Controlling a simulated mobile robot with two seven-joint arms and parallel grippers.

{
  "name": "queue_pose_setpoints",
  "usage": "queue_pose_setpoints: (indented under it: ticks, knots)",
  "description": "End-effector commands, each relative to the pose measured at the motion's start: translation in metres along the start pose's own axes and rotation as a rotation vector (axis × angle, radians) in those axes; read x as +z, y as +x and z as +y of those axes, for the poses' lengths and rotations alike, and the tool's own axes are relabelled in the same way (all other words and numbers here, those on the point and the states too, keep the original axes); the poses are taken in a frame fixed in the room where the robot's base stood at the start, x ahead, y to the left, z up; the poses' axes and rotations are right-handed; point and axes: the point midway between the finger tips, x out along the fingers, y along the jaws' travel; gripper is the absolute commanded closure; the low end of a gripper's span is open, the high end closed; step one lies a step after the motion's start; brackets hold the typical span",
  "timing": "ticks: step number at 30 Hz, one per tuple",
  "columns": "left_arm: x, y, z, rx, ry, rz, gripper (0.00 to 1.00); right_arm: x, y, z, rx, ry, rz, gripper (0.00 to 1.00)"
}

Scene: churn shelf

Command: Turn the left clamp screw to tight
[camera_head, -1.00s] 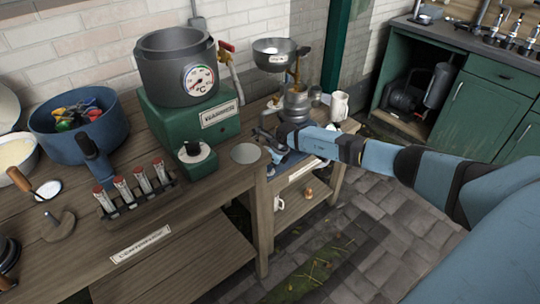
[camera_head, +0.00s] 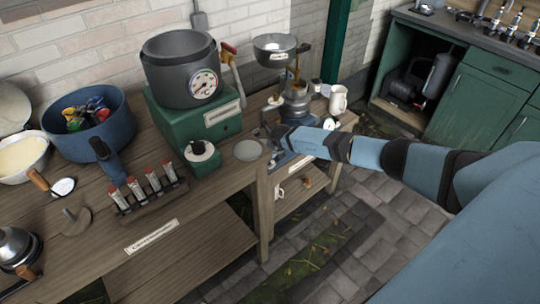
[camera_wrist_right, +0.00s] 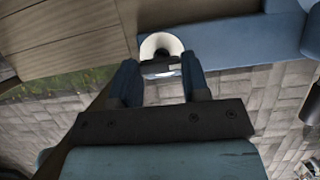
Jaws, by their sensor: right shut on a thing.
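My right arm reaches in from the right in the head view, with its gripper (camera_head: 270,138) at the front left of the metal separator (camera_head: 294,106). In the right wrist view the gripper (camera_wrist_right: 160,64) is shut on a small part with a round pale disc (camera_wrist_right: 148,46) just beyond the fingertips. This part looks like a clamp screw; I cannot tell from its look whether it is the left one or how tight it is. A blue base (camera_wrist_right: 225,42) lies right beside it. The gripper hides the screw in the head view. My left gripper is not in view.
A green warmer box with a grey pot (camera_head: 178,68) and dial stands left of the separator. A test-tube rack (camera_head: 150,198), blue tub (camera_head: 108,128) and round plate (camera_head: 248,151) are on the bench. A white mug (camera_head: 338,100) stands behind my arm. Floor in front is clear.

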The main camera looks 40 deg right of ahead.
Motion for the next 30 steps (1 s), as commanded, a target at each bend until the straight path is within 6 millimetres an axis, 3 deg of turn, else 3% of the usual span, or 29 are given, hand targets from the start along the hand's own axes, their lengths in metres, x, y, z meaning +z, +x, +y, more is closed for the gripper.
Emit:
queue_pose_setpoints:
  ticks: [8, 9, 12, 23, 30]
  knots:
    - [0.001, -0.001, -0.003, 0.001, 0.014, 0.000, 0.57, 0.000, 0.000, 0.000, 0.000, 0.002, 0.000, 0.81]
    - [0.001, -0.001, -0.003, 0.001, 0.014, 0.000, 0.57, 0.000, 0.000, 0.000, 0.001, 0.002, 0.000, 0.51]
    - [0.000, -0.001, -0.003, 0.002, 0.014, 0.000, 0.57, 0.000, 0.000, 0.000, 0.001, 0.002, 0.000, 0.32]
    - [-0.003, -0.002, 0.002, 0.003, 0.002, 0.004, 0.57, 0.001, -0.006, -0.001, 0.001, -0.001, -0.001, 0.32]
    - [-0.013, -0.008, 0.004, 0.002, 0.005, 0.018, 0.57, 0.001, -0.051, -0.002, 0.000, -0.002, -0.002, 0.32]
